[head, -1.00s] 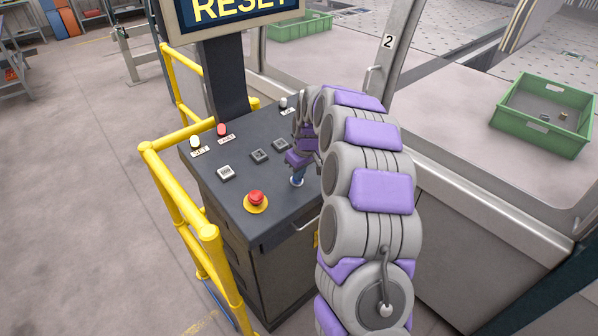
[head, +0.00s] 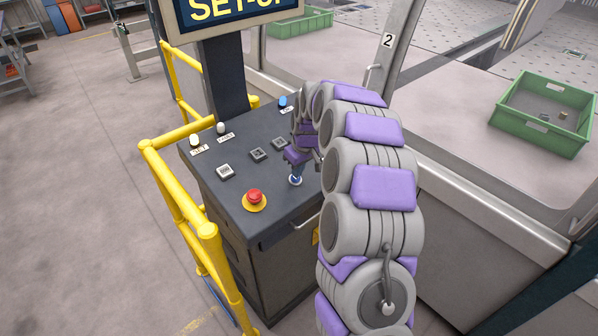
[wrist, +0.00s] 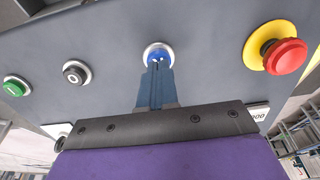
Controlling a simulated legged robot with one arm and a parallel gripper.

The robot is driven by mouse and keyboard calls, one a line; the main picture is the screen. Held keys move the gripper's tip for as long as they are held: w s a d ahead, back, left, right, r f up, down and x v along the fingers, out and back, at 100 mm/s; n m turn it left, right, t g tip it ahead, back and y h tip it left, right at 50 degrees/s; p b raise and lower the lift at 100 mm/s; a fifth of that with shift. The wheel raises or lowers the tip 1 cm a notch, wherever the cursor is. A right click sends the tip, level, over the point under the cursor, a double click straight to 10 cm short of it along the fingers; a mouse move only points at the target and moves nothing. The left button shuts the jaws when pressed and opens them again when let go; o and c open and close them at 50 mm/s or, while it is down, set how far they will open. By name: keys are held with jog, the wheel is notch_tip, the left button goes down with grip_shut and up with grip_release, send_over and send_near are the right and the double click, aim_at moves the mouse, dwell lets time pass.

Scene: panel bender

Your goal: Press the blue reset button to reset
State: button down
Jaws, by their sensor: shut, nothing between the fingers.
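The blue reset button (wrist: 158,51) sits in a silver ring on the dark console top, in the upper middle of the wrist view. In the head view its pale ring shows at the console's front edge (head: 295,181), below my gripper (head: 296,172). My gripper's blue-grey fingers (wrist: 155,72) are shut with nothing between them. They point at the button, and their tips overlap its near part in the wrist view. I cannot tell whether they press it or stand just off it. The screen (head: 238,12) reads "SET-UP".
A red emergency stop on a yellow base (head: 254,200) is close beside the button. A green button (wrist: 15,87) and a black one (wrist: 75,73) are on the other side. A blue lamp (head: 283,101) is lit beside two white lamps' row. Yellow rails (head: 185,190) guard the console's left.

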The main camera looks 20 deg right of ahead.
jog(key=p+v, duration=0.1)
jog(key=v, duration=1)
jog(key=shift+r, duration=0.3)
jog(key=shift+d, duration=0.3)
jog(key=shift+a, duration=0.2)
